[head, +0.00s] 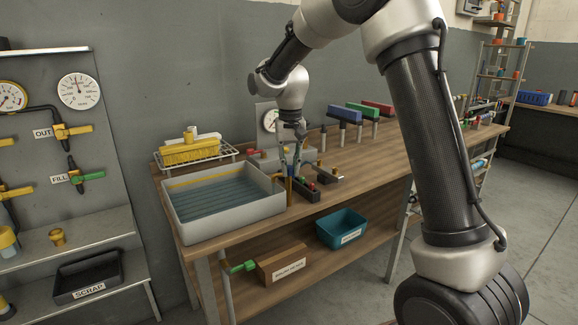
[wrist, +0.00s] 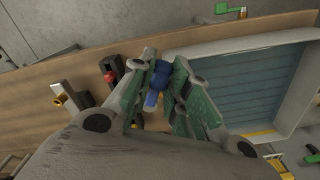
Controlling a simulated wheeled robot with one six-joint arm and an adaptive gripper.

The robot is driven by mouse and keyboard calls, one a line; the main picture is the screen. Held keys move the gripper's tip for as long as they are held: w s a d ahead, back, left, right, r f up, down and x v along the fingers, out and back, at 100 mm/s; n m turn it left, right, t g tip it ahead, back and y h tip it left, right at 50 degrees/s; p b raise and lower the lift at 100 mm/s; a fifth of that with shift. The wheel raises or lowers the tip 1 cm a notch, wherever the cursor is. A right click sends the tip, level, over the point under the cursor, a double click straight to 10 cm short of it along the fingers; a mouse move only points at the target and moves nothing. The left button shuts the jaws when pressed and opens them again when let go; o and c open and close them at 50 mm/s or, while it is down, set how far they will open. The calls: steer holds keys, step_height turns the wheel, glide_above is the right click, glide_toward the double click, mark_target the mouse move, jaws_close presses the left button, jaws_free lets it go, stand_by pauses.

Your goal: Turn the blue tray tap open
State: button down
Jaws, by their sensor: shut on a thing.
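The blue tap handle (wrist: 159,78) shows in the wrist view between the two fingers of my gripper (wrist: 165,62). The fingers are closed in on it from both sides and hide part of it. In the head view my gripper (head: 290,165) points down at the right end of the grey tray (head: 235,222), which holds water. A brass post (head: 289,192) stands below the fingers there. The tap's own angle is hard to read, because the fingers cover it. The tray's pale rim (wrist: 262,42) shows at the right in the wrist view.
Beside the tap is a dark block with a red knob (wrist: 110,76), and a brass-ended fitting (wrist: 62,100) lies further left. In the head view, a wire rack with a yellow sponge (head: 190,153) stands behind the tray. A teal bin (head: 342,229) sits on the lower shelf.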

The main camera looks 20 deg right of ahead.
steer(key=n, duration=0.2)
steer(key=d+n, duration=0.1)
steer(key=shift+d+n, duration=0.3)
steer(key=shift+n, duration=0.1)
steer(key=c, duration=1.4)
jaws_free()
steer(key=shift+o, duration=0.2)
steer(key=shift+r, duration=0.1)
step_height(320, 180, up, 12)
